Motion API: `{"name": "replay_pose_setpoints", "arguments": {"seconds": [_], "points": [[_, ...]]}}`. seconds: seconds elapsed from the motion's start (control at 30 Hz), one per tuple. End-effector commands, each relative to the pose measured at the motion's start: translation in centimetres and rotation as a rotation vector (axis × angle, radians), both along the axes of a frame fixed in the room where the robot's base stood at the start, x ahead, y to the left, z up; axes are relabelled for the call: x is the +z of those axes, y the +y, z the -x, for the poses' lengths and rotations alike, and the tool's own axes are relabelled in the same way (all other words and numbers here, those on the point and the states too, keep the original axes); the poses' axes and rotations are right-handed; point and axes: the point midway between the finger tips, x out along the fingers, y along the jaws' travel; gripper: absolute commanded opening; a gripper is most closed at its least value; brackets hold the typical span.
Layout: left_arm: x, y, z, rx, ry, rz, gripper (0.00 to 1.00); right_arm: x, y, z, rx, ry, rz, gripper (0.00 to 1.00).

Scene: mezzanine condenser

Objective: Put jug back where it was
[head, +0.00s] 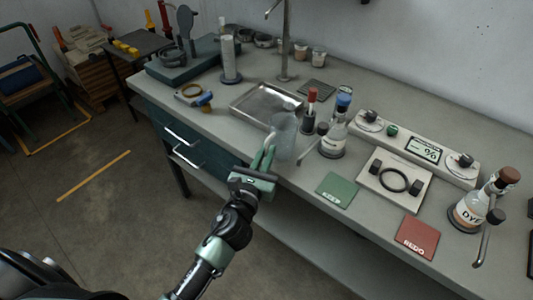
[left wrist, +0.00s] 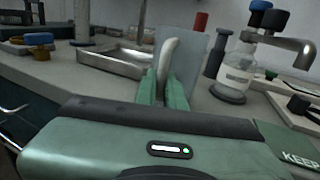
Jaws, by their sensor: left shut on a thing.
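The jug (head: 285,136) is a translucent grey vessel near the bench's front edge, just in front of the metal tray (head: 262,103). It looks upright. My left gripper (head: 265,156) reaches in from the front and is shut on the jug's handle. In the left wrist view the jug's clear body (left wrist: 194,62) stands just beyond the green fingers (left wrist: 165,88), with its pale handle between them. I cannot tell whether its base touches the bench. My right gripper is not in view.
Right of the jug stand a red-topped bottle (head: 309,110) and a blue-topped pump bottle (head: 335,135). A green mat (head: 337,190), a ring device (head: 394,183), a red mat (head: 417,237) and a dye bottle (head: 472,208) lie farther right. A faucet (head: 285,45) rises behind the tray.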

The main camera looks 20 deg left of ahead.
Motion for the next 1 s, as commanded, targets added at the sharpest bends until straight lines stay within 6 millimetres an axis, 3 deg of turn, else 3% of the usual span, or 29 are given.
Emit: {"name": "replay_pose_setpoints", "arguments": {"seconds": [0.03,0.13,0.57,1.0], "points": [[-0.3,0.0,0.0,0.000,-0.001,0.000,0.00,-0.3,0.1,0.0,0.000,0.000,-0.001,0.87],[-0.2,0.0,0.0,0.000,0.000,0.000,0.32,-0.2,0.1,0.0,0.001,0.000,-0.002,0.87],[-0.1,0.0,0.5,0.000,0.002,-0.001,0.32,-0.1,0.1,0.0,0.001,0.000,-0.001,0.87],[-0.3,0.1,9.3,0.001,0.002,0.000,0.32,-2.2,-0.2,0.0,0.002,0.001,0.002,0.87]]}}
